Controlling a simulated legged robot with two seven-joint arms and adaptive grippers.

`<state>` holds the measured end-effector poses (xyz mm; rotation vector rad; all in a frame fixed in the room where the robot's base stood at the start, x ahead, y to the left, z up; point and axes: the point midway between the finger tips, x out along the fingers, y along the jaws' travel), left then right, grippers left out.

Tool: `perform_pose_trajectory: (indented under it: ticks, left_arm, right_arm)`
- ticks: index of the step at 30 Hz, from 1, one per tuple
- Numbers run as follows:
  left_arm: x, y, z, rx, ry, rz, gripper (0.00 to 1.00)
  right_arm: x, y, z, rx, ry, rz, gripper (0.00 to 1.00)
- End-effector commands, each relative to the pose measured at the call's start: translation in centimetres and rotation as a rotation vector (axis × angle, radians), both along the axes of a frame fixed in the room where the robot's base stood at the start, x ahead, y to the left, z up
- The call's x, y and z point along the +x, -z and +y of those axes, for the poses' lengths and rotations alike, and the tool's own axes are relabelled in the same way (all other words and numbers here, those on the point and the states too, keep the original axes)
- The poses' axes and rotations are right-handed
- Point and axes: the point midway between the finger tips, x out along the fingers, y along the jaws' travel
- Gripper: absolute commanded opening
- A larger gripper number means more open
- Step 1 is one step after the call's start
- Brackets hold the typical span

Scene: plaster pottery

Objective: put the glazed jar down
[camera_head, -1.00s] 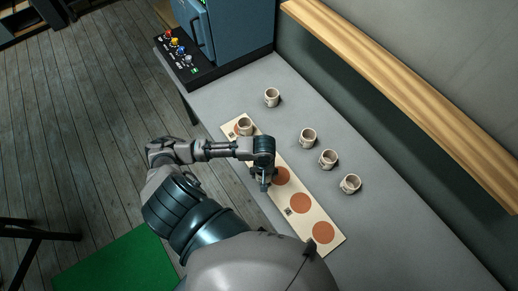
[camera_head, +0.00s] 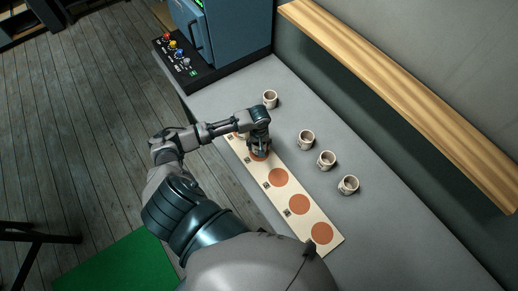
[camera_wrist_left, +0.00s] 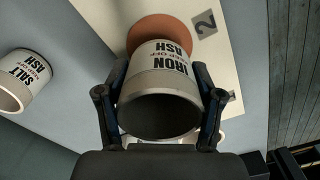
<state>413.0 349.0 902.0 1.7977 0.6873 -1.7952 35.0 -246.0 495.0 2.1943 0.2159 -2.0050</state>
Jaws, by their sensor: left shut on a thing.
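My left gripper (camera_head: 259,150) is over the second orange disc (camera_head: 262,158) of the pale board (camera_head: 306,220). In the left wrist view, its two fingers (camera_wrist_left: 160,115) are shut on the sides of a cream jar (camera_wrist_left: 160,85) lettered "IRON ASH". The jar's open mouth faces the camera, and its far end overlaps the orange disc beside a "2" mark. I cannot tell whether its base touches the board. In the head view the gripper mostly hides this jar. My right gripper is not in view.
Similar jars stand on the grey table (camera_head: 230,95): one at the back (camera_head: 270,99) and three to the right (camera_head: 306,140). A "SALT ASH" jar (camera_wrist_left: 24,80) is at the wrist view's left. The three nearer discs (camera_head: 300,204) are bare. A blue kiln-like cabinet (camera_head: 232,40) stands behind.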

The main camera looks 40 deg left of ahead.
Motion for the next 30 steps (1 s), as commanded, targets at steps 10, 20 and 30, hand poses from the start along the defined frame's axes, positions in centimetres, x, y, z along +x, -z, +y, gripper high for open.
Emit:
perform_pose_trajectory:
  ticks: [10, 20, 30]
  left_arm:
    - [0.0, 3.3, -0.1, 0.001, 0.001, 0.0, 0.26]
    - [-0.1, 3.3, -0.1, 0.001, 0.001, 0.001, 0.92]
    - [0.0, 2.0, 0.0, 0.001, 0.002, -0.002, 0.92]
  right_arm:
    - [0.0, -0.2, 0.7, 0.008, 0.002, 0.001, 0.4]
    - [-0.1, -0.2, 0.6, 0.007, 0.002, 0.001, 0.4]
    - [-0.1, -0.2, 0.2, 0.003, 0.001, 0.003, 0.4]
